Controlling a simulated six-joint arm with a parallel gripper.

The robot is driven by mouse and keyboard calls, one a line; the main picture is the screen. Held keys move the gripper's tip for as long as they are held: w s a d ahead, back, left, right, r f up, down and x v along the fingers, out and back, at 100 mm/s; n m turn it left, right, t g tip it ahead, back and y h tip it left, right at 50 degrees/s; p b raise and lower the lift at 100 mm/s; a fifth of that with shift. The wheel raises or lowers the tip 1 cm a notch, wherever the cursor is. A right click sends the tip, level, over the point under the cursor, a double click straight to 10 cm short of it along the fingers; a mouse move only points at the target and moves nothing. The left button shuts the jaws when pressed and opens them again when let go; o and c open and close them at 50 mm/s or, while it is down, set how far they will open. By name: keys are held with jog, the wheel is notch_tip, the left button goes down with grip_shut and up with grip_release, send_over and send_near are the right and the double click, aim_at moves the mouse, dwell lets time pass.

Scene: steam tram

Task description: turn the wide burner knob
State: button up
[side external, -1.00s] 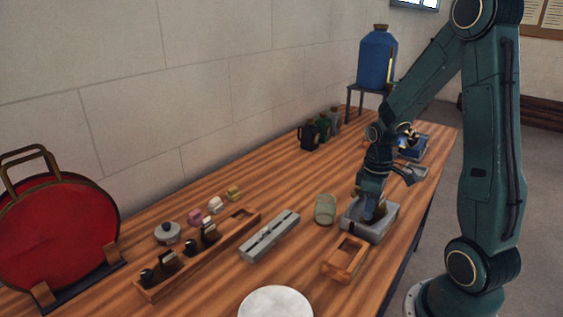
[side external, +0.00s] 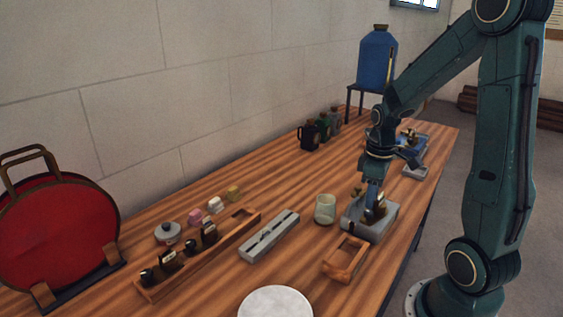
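My gripper (side external: 372,202) points down into a grey open box (side external: 356,224) near the table's right edge. Small dark and brass-coloured parts (side external: 379,207) show in the box right beside the fingers. Whether the gripper touches them, and whether its fingers are apart or closed, is too small to tell. A blue unit (side external: 411,149) with a brass-coloured part on top stands farther back, partly hidden by my wrist. I cannot make out for certain which part is the wide burner knob.
A glass (side external: 325,209) stands left of the grey box, and a wooden frame (side external: 345,257) lies in front. A grey slotted block (side external: 269,236) and a long wooden rack (side external: 170,275) lie farther left. Dark canisters (side external: 309,135) stand behind.

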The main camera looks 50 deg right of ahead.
aim_at(367, 214)
notch_tip(367, 214, up, 10)
dwell(0.5)
jog(key=shift+f, duration=0.1)
jog(key=s+a+r+t, duration=0.2)
jog(key=s+a, duration=0.1)
jog(key=a, duration=0.6)
jog(key=s+a+r+m+t, duration=0.1)
jog(key=s+a+r+t, duration=0.2)
jog(key=a, duration=0.6)
jog(key=shift+s+m+t, duration=0.2)
jog(key=shift+m+t, duration=0.1)
jog(key=shift+r, duration=0.1)
dwell(0.7)
